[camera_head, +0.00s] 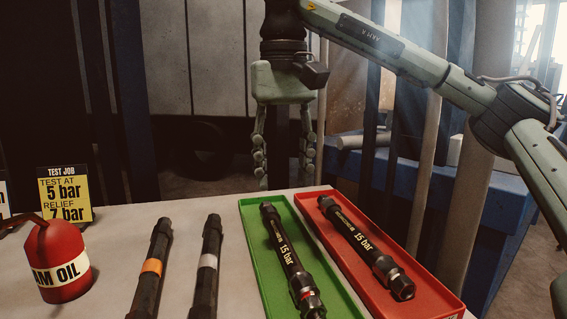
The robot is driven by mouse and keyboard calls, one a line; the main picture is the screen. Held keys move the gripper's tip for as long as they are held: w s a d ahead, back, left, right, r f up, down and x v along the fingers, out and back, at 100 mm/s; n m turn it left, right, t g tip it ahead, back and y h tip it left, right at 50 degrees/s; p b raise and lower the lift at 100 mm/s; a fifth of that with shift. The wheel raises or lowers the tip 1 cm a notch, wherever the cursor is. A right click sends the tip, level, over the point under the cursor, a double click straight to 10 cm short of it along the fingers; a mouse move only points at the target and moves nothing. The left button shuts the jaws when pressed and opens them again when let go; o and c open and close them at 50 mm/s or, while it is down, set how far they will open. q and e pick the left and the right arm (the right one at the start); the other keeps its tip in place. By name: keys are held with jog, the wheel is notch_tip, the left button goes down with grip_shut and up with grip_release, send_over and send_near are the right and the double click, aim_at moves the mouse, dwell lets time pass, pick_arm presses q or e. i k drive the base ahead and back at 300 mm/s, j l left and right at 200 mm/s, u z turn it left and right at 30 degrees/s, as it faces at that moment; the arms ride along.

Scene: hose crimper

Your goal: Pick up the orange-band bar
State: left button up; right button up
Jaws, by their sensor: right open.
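The orange-band bar (151,268) is a dark bar with an orange ring around its middle. It lies on the pale table, left of a similar dark bar with a whitish band (207,262); the near ends of both are cut off by the picture's lower edge. My right gripper (284,180) hangs fingers down, open and empty, above or behind the table's far edge near the green tray. It is to the right of and beyond the orange-band bar, apart from it. My left gripper is not in view.
A green tray (254,262) and a red tray (428,282) each hold a dark bar marked 15 bar. A red oil can (55,246) stands at the left, before a yellow test card (66,196). Bare table (110,285) shows between the can and the orange-band bar.

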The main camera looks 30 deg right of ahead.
aim_at(143, 306)
jog(key=k+j, duration=0.5)
jog(key=k, duration=0.15)
jog(key=k+j, duration=0.5)
jog(key=k, duration=0.2)
